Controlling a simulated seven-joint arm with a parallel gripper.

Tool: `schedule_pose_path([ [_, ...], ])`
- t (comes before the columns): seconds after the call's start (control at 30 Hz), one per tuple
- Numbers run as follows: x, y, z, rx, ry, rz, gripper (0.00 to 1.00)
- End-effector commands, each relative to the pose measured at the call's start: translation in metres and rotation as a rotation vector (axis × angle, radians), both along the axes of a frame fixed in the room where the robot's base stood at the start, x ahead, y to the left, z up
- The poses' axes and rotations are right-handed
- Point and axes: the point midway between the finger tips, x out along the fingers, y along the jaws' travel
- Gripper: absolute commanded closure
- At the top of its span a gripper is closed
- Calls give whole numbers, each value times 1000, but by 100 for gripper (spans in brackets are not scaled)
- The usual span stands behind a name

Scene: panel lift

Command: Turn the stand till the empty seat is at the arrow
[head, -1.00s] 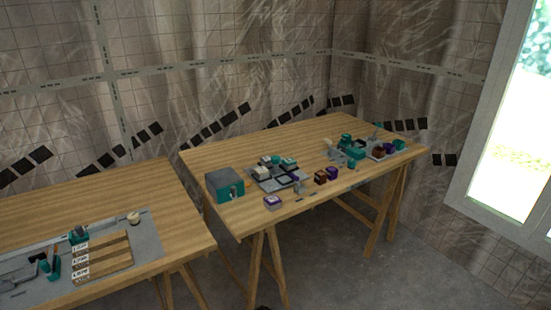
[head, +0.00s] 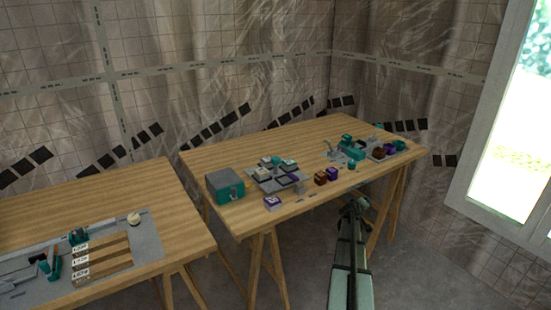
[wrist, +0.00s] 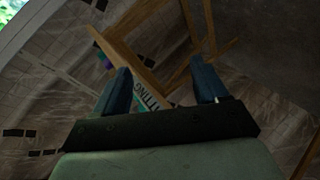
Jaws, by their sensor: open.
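The stand (head: 263,181) is a dark grey piece with several seats, on the right-hand wooden table near its front left part. White-topped and teal blocks sit on it. Which seat is empty, and where the arrow is, are too small to tell. My gripper (head: 357,203) is in front of the table's front edge, to the right of the stand and apart from it. In the wrist view my gripper (wrist: 161,80) shows two blue fingers spread apart with nothing held between them. The stand cannot be made out in the wrist view.
A teal box (head: 225,185) stands left of the stand. A purple and white block (head: 272,203) lies in front, brown (head: 320,178) and purple (head: 332,174) blocks to the right. Teal and grey gear (head: 352,149) stands farther right. A second table (head: 190,232) is at left.

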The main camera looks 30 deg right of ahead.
Motion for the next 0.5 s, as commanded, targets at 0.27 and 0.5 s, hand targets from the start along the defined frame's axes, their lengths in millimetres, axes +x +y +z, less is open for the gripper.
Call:
schedule_pose_path([
  [0.27,-25,-102,102,-168,-16,-23,27],
  [0.5,-20,-142,154,-190,-25,-77,27],
])
